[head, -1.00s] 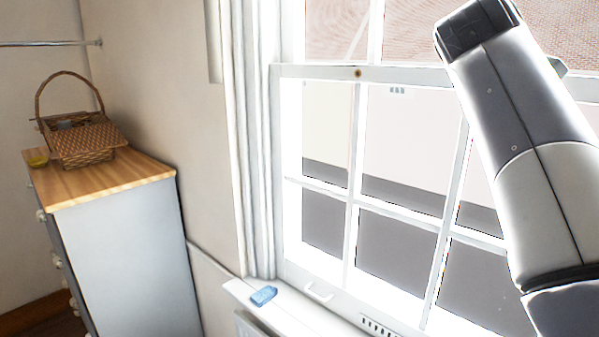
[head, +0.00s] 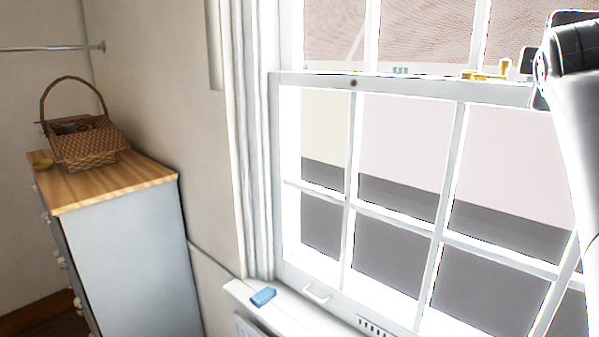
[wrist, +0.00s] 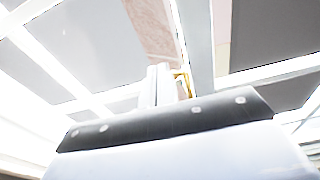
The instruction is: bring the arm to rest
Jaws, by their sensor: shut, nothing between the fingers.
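My arm (head: 578,110) shows at the right edge of the head view, in front of the window, with much of it cut off by the frame. My gripper (wrist: 157,84) shows in the wrist view as two pale fingers side by side beyond the dark edge of the wrist. The fingers are shut with nothing held. The fingertips are not clearly seen in the head view.
The sash window (head: 400,200) fills the right side, with a brass catch (head: 505,70) on its middle rail close to my arm. A blue block (head: 263,297) lies on the white sill. A wicker basket (head: 90,148) stands on the wood-topped dresser (head: 125,245) at left.

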